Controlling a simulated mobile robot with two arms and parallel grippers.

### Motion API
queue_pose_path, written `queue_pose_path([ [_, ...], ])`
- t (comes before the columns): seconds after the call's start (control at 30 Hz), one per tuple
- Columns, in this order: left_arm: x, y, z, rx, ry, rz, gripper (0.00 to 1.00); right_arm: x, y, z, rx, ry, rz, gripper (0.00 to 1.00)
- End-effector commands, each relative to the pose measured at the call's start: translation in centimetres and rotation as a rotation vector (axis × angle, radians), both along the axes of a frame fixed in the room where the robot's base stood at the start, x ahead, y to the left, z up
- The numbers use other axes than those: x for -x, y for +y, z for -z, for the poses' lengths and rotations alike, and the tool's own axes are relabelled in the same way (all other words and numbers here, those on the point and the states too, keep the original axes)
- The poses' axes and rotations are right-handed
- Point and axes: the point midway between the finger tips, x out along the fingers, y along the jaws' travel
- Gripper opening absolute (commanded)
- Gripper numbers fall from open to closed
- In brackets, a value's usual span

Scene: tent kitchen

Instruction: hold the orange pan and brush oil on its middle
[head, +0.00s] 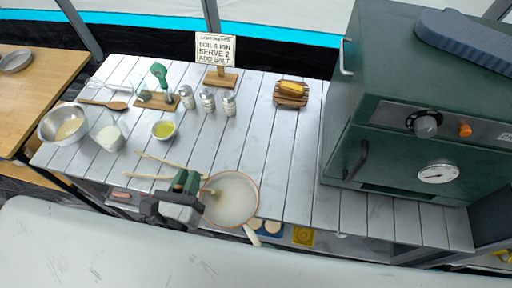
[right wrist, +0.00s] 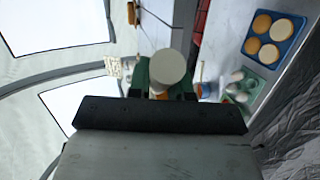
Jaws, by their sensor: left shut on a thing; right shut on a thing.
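The orange pan (head: 233,198) has a thin orange rim, a pale inside and a cream handle (head: 252,235) that points over the front table edge. My left gripper (head: 187,185) is at the pan's left side. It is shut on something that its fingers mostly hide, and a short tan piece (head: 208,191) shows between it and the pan. My right gripper (right wrist: 166,88) is shut on a cream, round-ended thing (right wrist: 168,68) in the right wrist view; I cannot tell what it belongs to. A small bowl of yellow-green oil (head: 164,130) stands behind the pan to the left.
Pale sticks (head: 150,176) lie left of the pan. A green oven (head: 400,130) closes off the right. A blue tray (right wrist: 272,40) holds several round pieces.

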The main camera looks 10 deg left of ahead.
Motion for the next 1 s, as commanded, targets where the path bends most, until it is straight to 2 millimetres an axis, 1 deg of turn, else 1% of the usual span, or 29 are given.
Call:
queue_pose_path([
  [0.1,0.6,-0.6,0.0,0.002,0.004,0.002,0.00,-0.1,0.0,-0.2,-0.006,-0.005,0.002,0.00],
  [1.0,3.5,-3.2,-0.1,0.002,0.002,0.001,0.00,-0.1,0.1,-0.2,-0.005,-0.004,0.001,0.00],
])
